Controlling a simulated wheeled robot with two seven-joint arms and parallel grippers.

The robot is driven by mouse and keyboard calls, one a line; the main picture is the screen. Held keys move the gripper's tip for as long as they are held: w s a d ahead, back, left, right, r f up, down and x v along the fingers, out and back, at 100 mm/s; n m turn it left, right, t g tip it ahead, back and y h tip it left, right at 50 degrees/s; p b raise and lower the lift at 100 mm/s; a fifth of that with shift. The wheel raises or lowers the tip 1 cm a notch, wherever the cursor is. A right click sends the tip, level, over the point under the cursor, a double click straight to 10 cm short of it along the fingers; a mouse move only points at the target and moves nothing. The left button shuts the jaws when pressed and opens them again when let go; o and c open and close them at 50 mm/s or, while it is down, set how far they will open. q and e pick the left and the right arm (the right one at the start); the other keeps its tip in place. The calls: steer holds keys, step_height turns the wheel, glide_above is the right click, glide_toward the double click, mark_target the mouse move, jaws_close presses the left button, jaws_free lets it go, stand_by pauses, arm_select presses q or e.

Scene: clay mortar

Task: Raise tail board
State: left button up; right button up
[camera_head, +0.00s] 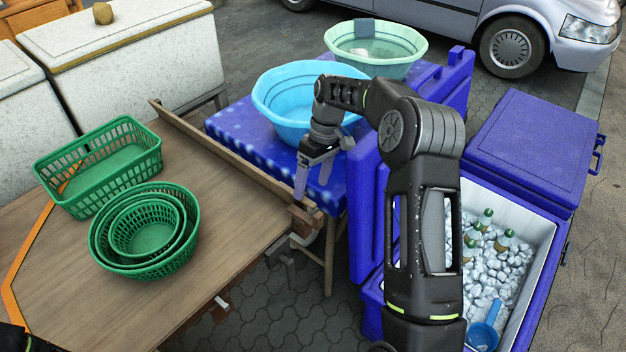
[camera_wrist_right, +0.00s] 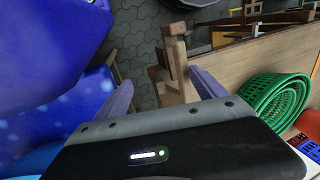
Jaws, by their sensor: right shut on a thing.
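The tail board (camera_head: 222,147) is a narrow brown wooden board along the far right edge of the wooden cart bed (camera_head: 215,235). Its near end meets a wooden block and bracket at the bed's corner. My right gripper (camera_head: 314,184) reaches down to this corner and is shut on the wooden end piece. In the right wrist view, the wooden piece (camera_wrist_right: 178,65) lies between the two grey-purple fingers. The exact contact is partly hidden by the gripper's body. My left gripper is not in view; only a dark bit of my left arm shows at the bottom left.
Green baskets (camera_head: 145,235) and a green crate (camera_head: 98,165) sit on the bed. A blue table (camera_head: 225,122) with a light-blue basin (camera_head: 285,95) stands behind the board. A blue cooler of ice and bottles (camera_head: 540,225) is at the right. Paving shows below the gripper.

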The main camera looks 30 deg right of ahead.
steer(key=shift+o, duration=0.2)
steer(key=shift+s+d+f, duration=0.2)
steer(key=shift+d+f, duration=0.3)
steer(key=shift+f, duration=0.15)
steer(key=shift+d+r, duration=0.1)
steer(key=shift+r, duration=0.2)
steer(key=shift+c, duration=1.1)
steer(key=v, duration=0.4)
steer(key=shift+w, duration=0.3)
steer(key=shift+c, duration=0.4)
step_height(320, 180, up, 4)
steer(key=shift+r+p, duration=0.15)
steer(key=shift+p, duration=1.05)
